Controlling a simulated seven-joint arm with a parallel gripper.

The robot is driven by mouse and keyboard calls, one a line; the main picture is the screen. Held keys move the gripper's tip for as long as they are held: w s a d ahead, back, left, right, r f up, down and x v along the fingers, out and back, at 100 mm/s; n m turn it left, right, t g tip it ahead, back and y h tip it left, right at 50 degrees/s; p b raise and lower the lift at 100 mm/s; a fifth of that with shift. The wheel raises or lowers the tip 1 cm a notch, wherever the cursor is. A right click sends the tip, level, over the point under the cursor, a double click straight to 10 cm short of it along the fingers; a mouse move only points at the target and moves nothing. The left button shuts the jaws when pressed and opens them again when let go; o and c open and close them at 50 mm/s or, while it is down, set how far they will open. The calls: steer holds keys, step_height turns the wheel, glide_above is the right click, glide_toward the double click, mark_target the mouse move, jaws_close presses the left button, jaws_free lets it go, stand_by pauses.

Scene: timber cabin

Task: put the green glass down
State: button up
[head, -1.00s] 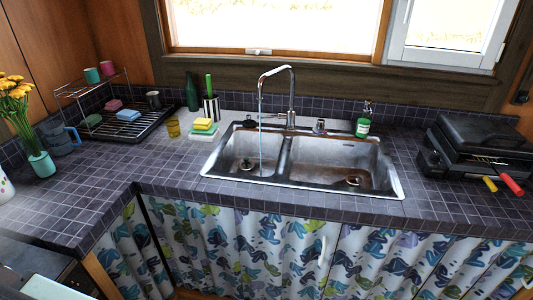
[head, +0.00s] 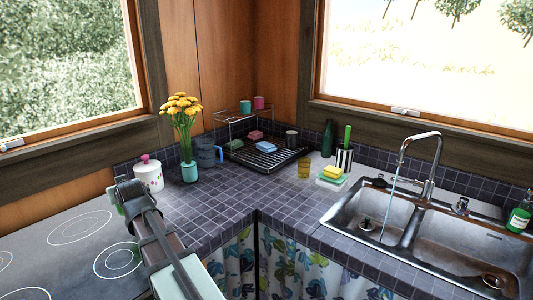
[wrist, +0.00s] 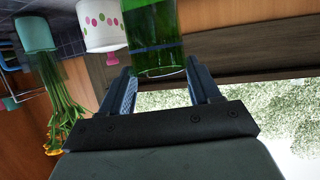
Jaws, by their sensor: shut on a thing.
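The green glass (wrist: 155,45) is clear green and sits between the fingers of my gripper (wrist: 160,78) in the wrist view. My gripper is shut on it. In the head view my gripper (head: 126,190) is at the lower left, in front of the stove top and near the white dotted pot. There the glass is mostly hidden by my gripper and arm. I cannot tell the height of the glass above the surface.
A white dotted pot (head: 148,173), a teal vase of yellow flowers (head: 189,172) and a blue-grey mug (head: 207,154) stand at the back left. A dish rack (head: 262,155) is in the corner. The tiled counter (head: 225,205) has bare room before them. The stove top (head: 50,240) looks clear.

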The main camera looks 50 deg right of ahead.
steer(key=s+d+r+m+g+h, duration=0.1)
steer(key=s+d+m+h, duration=0.2)
steer(key=d, duration=1.6)
steer(key=s+d+r+m+g+h, duration=0.2)
steer(key=s+d, duration=0.3)
steer(key=d, duration=1.4)
steer(key=s+d+r+m+g+h, duration=0.1)
steer(key=s+d+m+h, duration=0.2)
steer(key=d, duration=1.6)
steer(key=w+d+r, duration=0.2)
steer(key=w+d, duration=0.2)
steer(key=d, duration=0.4)
step_height(320, 180, down, 10)
steer(key=n, duration=0.1)
steer(key=shift+r+y, duration=0.15)
steer(key=shift+y, duration=0.25)
steer(key=shift+w+a, duration=0.1)
steer(key=o, duration=1.5)
